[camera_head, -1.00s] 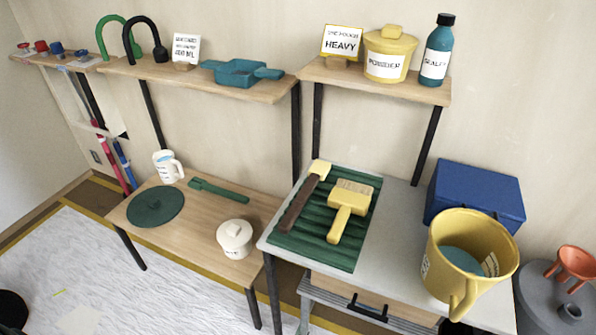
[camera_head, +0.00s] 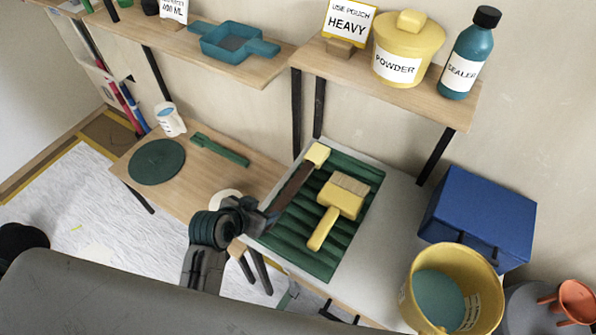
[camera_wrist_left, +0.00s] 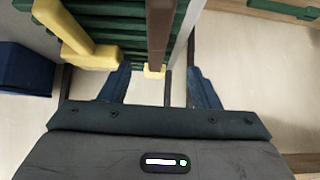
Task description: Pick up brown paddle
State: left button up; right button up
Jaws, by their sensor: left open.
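The brown paddle (camera_head: 293,184) lies along the left side of a green ribbed mat (camera_head: 330,250), with a yellow block at its far end. In the left wrist view the brown paddle (camera_wrist_left: 160,30) runs down between the fingers, its yellow end lower. My left gripper (camera_head: 265,212) is open at the mat's left edge, close to the paddle's near end. It also shows in the left wrist view (camera_wrist_left: 158,78), with its fingers apart and nothing gripped. Whether it touches the paddle I cannot tell. My right gripper is not in view.
A yellow brush (camera_head: 335,205) lies on the mat just right of the paddle. A blue box (camera_head: 478,215) and a yellow bucket (camera_head: 483,290) stand to the right. A shelf (camera_head: 440,103) with a powder tub (camera_head: 405,45) and sealer bottle (camera_head: 468,50) overhangs behind.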

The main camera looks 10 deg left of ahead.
aim_at(280, 203)
pick_arm(q)
jog(key=x, duration=0.3)
jog(key=shift+w+f+p, duration=0.15)
jog(key=shift+f+p, duration=0.15)
jog(key=shift+w+d+f, duration=0.15)
jog(key=shift+w+f, duration=0.05)
jog(key=shift+f, duration=0.05)
jog(key=shift+w+d+f+p, duration=0.25)
jog(key=shift+w+f+p, duration=0.05)
jog(key=shift+w+p, duration=0.1)
jog(key=p+x, duration=0.1)
jog(key=x, duration=0.2)
jog(key=shift+d+f, duration=0.1)
jog(key=shift+d, duration=0.05)
jog(key=shift+w+d+f, duration=0.1)
jog(key=shift+w+f, duration=0.2)
jog(key=shift+f, duration=0.15)
jog(key=c, duration=0.9)
jog(key=shift+c, duration=0.8)
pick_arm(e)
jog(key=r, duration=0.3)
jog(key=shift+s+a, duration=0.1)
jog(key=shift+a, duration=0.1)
